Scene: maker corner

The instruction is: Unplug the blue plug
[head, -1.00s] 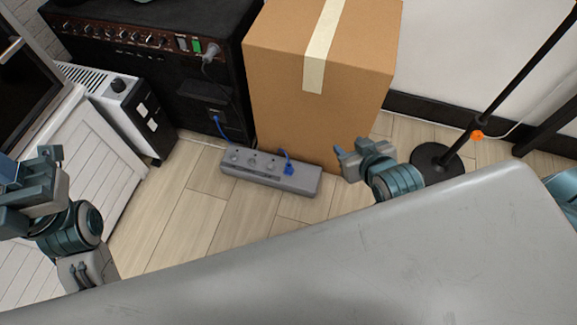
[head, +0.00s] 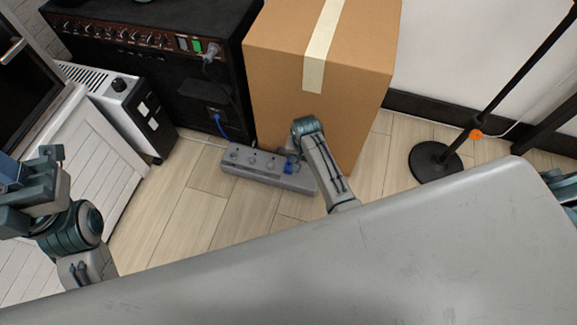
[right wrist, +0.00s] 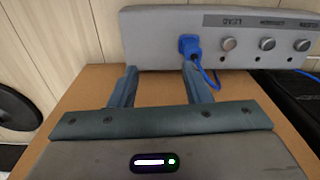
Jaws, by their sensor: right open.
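The blue plug (head: 289,168) sits in the socket at the right end of the grey power strip (head: 240,164) on the floor. In the right wrist view the plug (right wrist: 189,46) stands upright in the strip, its blue cord trailing right. My right gripper (right wrist: 160,72) is open and empty, its fingers short of the strip. The plug is near the right-hand finger, not centred between the two. In the head view my right arm reaches down beside the plug and its fingers are mostly hidden. My left gripper (head: 42,172) is at the left edge, away from the strip; its jaw opening is unclear.
A cardboard box (head: 345,55) stands close behind the strip. A black amplifier (head: 165,60) and a white heater (head: 125,105) are to the left. A stand with a round black base (head: 435,161) is at right. A grey surface (head: 330,255) fills the foreground.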

